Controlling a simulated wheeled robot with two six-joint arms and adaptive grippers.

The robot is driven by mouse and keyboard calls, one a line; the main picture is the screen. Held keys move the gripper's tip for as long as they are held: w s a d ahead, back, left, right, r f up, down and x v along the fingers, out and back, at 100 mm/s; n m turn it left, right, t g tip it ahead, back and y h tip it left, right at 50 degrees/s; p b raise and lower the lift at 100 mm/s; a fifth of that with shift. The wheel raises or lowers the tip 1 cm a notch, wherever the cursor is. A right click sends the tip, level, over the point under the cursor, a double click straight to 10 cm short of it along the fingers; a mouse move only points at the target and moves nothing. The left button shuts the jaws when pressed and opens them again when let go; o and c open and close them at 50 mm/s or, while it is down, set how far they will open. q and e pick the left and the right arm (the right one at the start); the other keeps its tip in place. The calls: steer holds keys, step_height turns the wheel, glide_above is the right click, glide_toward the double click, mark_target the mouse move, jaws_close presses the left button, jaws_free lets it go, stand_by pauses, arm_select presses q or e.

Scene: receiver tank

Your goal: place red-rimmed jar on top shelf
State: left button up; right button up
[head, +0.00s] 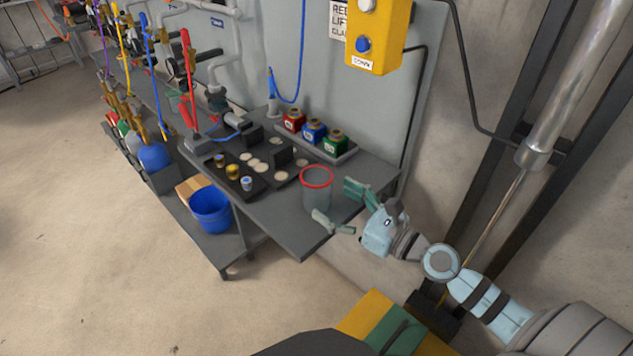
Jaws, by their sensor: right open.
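The red-rimmed jar (316,194), a clear, greyish cylinder with a red ring at its mouth, stands upright near the right end of the dark bench top (297,240). My right gripper (340,207) is open. Its two greenish fingers spread at the jar's right side, one behind and one in front. I cannot tell if either finger touches the glass. The bench top is the upper surface of the bench; a lower shelf (222,250) shows beneath it. My left gripper is not in view.
A tray (232,185) of small caps and discs lies left of the jar. Red, blue and green containers (314,133) stand on a rack behind. A blue bucket (211,210) sits on the lower shelf. A yellow control box (378,35) hangs above.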

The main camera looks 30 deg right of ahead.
mark_target(306, 181)
steer(key=shift+w+a, duration=0.2)
steer(key=shift+w, duration=0.2)
steer(key=x, duration=0.5)
steer(key=shift+w+d+p, duration=0.2)
steer(key=shift+w+p, duration=0.15)
steer(key=shift+p, duration=0.05)
steer(key=shift+d, duration=0.1)
steer(key=c, duration=1.3)
